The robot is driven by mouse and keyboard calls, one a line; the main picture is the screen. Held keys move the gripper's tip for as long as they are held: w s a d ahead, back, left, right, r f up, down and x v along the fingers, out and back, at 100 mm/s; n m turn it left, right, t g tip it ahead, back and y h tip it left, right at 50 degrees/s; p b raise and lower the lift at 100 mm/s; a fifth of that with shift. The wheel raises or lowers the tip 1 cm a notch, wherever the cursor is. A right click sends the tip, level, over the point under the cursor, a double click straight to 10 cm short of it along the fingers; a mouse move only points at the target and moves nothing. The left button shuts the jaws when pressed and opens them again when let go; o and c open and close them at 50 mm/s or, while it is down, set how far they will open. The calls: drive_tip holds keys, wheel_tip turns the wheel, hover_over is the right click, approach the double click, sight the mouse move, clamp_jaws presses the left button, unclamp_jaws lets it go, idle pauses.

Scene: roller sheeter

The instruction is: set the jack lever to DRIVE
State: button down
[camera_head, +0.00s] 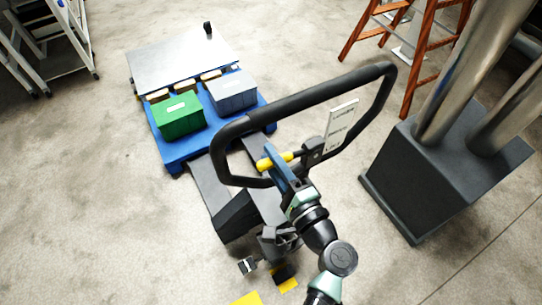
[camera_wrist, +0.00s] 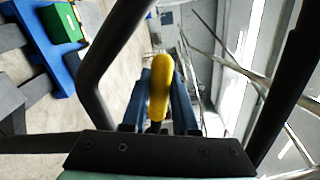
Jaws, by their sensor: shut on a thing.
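The jack lever (camera_head: 279,161) has a yellow grip and sits on the handle of the pallet jack, beside a dark bracket. My gripper (camera_head: 277,163) is closed around the lever at the handle loop. In the wrist view the yellow lever (camera_wrist: 160,88) stands between the two blue fingers of my gripper (camera_wrist: 158,95). The black handle loop (camera_head: 305,97) surrounds the lever and my fingers. A white label plate (camera_head: 341,124) is fixed inside the loop to the right of the lever; its writing is too small to read.
A dark block with metal pipes (camera_head: 440,185) stands at the right. An orange ladder (camera_head: 417,75) stands behind.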

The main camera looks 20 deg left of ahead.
drive_tip(key=c, duration=1)
unclamp_jaws()
drive_tip(key=shift+o, duration=0.2)
drive_tip(key=b+v, duration=0.3)
drive_tip(key=v, duration=1)
